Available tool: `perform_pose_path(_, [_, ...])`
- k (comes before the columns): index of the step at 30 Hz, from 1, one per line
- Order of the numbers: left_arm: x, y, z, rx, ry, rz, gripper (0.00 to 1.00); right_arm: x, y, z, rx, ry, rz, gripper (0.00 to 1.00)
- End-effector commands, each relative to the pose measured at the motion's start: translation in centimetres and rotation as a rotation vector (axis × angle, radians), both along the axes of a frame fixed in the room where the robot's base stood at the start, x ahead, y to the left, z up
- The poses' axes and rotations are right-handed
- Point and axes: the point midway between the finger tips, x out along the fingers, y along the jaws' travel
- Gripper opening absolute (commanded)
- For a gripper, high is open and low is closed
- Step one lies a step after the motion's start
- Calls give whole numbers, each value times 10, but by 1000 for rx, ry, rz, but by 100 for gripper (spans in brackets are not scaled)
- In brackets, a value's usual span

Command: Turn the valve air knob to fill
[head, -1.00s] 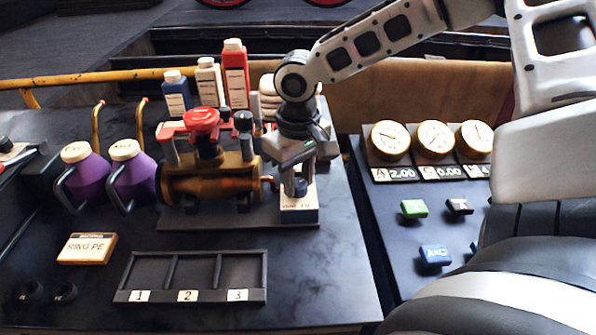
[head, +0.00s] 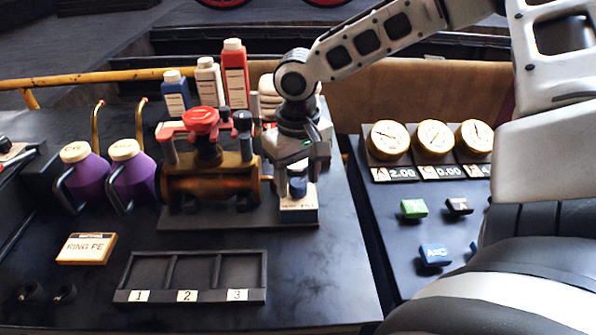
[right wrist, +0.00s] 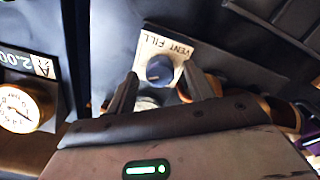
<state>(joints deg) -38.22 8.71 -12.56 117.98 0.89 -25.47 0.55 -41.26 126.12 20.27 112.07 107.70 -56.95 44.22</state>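The valve air knob (head: 298,187) is a small dark blue knob on a pale plate at the right end of the brass valve (head: 215,183). In the right wrist view the knob (right wrist: 160,70) sits on a plate (right wrist: 181,48) lettered VENT FILL. My right gripper (head: 297,168) is over the knob, pointing down. In the right wrist view its two fingers (right wrist: 161,92) are apart, one to each side of the knob, with gaps showing. I cannot tell which word the knob points at. My left gripper is not in view.
A red handwheel (head: 201,119) tops the valve, close left of my right gripper. Bottles (head: 236,75) stand behind it. A panel with gauges (head: 434,137) and buttons (head: 435,255) lies right. A numbered tray (head: 190,296) and RING PE box (head: 86,248) are in front.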

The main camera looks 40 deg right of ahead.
Motion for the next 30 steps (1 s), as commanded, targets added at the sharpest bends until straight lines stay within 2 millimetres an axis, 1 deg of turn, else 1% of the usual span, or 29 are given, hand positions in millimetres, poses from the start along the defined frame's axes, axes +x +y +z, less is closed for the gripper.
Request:
perform_pose_path(7, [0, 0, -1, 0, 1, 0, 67, 0, 0, 1, 1, 1, 1, 52])
perform_pose_path(11, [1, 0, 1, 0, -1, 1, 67, 0, 1, 14, 2, -2, 0, 52])
perform_pose_path(14, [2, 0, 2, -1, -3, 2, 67, 1, 1, 33, 2, -5, 1, 52])
perform_pose_path(24, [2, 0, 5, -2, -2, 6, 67, 0, 0, 115, 0, -5, 0, 52])
perform_pose_path(27, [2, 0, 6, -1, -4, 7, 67, 0, 0, 134, 0, -4, 1, 52])
perform_pose_path(30, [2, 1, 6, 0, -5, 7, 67, 0, 0, 147, 0, -3, 0, 52])
